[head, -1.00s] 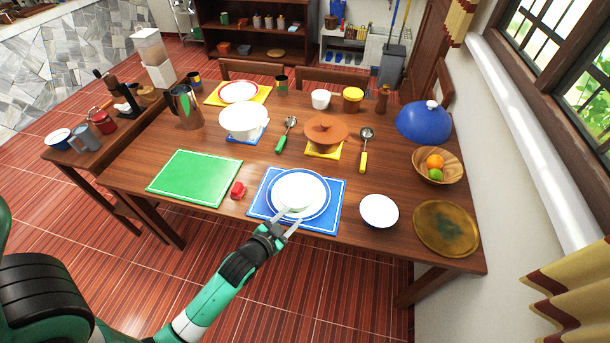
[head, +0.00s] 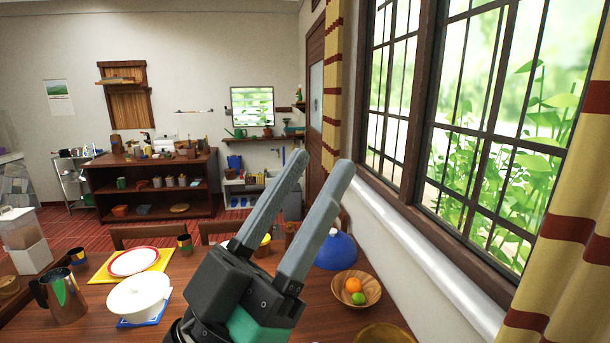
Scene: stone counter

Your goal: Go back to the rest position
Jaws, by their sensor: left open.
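My left gripper (head: 306,203) stands large and close in the middle of the head view, its two grey fingers pointing up and to the right. The fingers are apart and nothing is between them. It is raised well above the wooden table (head: 215,290) and hides part of the table's middle. My right gripper does not show.
A window (head: 480,110) and wall are on the right. Shelves (head: 150,185) stand behind.

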